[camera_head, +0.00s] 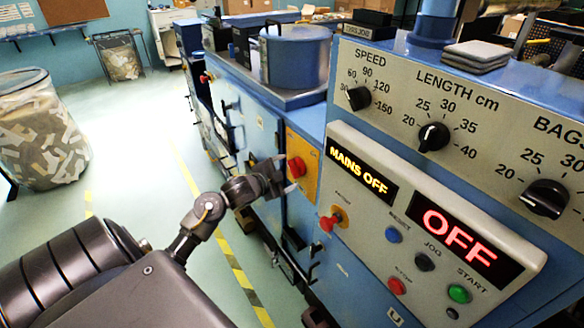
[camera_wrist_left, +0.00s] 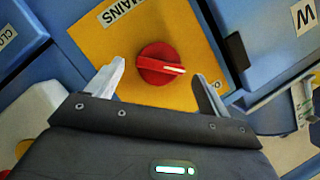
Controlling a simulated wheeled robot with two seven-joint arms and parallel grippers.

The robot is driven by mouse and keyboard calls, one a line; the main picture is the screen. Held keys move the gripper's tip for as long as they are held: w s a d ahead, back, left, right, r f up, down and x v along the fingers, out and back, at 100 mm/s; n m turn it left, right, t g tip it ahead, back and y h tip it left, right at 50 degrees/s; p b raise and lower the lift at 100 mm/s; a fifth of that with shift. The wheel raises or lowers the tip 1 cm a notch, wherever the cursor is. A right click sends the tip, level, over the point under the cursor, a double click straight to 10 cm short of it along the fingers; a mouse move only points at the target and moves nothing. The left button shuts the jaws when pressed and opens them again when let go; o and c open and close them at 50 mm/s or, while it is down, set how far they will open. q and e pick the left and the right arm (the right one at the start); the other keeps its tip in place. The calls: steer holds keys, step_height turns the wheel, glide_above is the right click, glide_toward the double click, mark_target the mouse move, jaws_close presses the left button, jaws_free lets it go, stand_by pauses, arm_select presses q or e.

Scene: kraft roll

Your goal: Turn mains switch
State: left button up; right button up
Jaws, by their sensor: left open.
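The mains switch is a red round knob (camera_head: 297,167) on a yellow plate (camera_head: 305,188) on the blue machine's side. In the left wrist view the knob (camera_wrist_left: 158,64) has a white pointer mark aimed right and slightly down, and the plate (camera_wrist_left: 190,25) carries a "MAINS" label. My left gripper (camera_head: 282,178) is open in front of the plate. In the wrist view its fingertips (camera_wrist_left: 160,72) lie on either side of the knob, with gaps; I cannot tell the remaining depth. A display (camera_head: 358,172) reads "MAINS OFF". My right gripper is not in view.
A bin of scraps (camera_head: 40,135) stands left. The floor between is clear, with yellow-black tape.

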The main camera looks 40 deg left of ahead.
mark_target(291, 170)
arm_select(q)
steer(key=shift+x, duration=1.75)
